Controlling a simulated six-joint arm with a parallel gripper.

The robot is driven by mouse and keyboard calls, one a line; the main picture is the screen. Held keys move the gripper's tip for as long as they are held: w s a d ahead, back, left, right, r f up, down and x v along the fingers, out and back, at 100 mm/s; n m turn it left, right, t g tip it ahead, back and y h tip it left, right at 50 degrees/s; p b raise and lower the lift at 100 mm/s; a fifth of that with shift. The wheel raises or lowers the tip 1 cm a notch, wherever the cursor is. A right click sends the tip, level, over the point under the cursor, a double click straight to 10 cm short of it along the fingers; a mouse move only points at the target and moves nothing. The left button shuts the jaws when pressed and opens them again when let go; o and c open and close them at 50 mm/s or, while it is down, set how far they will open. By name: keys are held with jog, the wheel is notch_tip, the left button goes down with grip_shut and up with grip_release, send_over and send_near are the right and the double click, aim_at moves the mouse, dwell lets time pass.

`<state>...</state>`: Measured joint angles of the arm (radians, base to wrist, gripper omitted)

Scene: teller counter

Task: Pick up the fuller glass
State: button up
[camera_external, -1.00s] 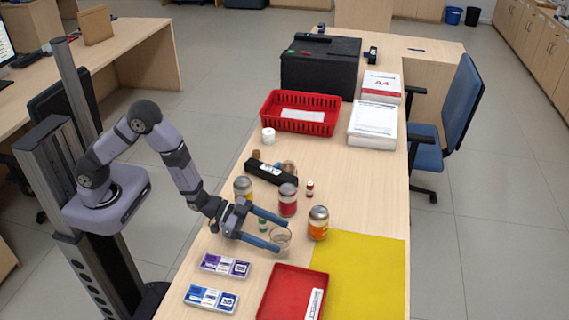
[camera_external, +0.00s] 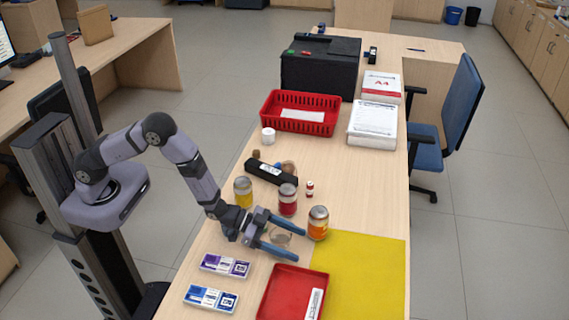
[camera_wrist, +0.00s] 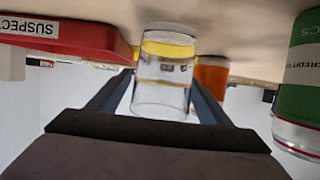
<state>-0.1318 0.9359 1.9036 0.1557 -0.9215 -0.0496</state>
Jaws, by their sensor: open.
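A clear glass (camera_external: 280,236) stands on the counter between the two blue fingers of my gripper (camera_external: 299,243). In the wrist view, the picture is inverted, and the glass (camera_wrist: 163,95) sits between the open fingers. Yellow shows through it; I cannot tell how much liquid it holds. The fingers are around the glass, and I see no clear grip on it.
A green-labelled container (camera_wrist: 302,85) is close beside the fingers in the wrist view. An orange jar (camera_external: 318,224) and a red jar (camera_external: 288,201) stand near the fingertips. A red tray (camera_external: 283,290) and yellow mat (camera_external: 365,270) lie nearer the front.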

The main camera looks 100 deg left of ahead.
jog(key=c, duration=1.3)
jog(key=shift+r, duration=0.25)
notch_tip(320, 180, up, 9)
jog(key=b, duration=0.1)
jog(key=shift+r, duration=0.15)
jog(key=shift+r, duration=0.15)
